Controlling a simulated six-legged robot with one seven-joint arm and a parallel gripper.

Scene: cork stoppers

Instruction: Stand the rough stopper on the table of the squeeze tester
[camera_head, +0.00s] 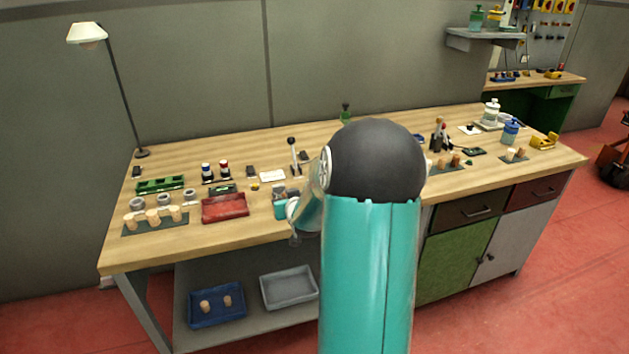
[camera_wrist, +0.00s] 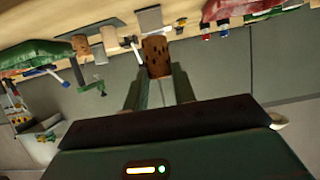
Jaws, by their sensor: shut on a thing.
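The rough stopper (camera_wrist: 156,57), a brown cork with dark pits, is between the two fingers of my gripper (camera_wrist: 157,75) in the wrist view. My gripper is shut on it, and its end stands out beyond the fingertips. In the head view my arm hides the stopper and the fingers. A lever with a dark knob (camera_head: 292,150) stands at the middle of the bench and may belong to the squeeze tester. I cannot make out the tester's table. The wrist view is tilted, with the bench top along its upper edge.
The wooden bench (camera_head: 235,152) holds a red tray (camera_head: 225,208), a green rack (camera_head: 160,184) and a dark mat (camera_head: 137,229) with pale stoppers. A blue bin (camera_head: 217,305) and a grey bin (camera_head: 289,288) sit on the shelf below. A lamp (camera_head: 87,35) stands at the left.

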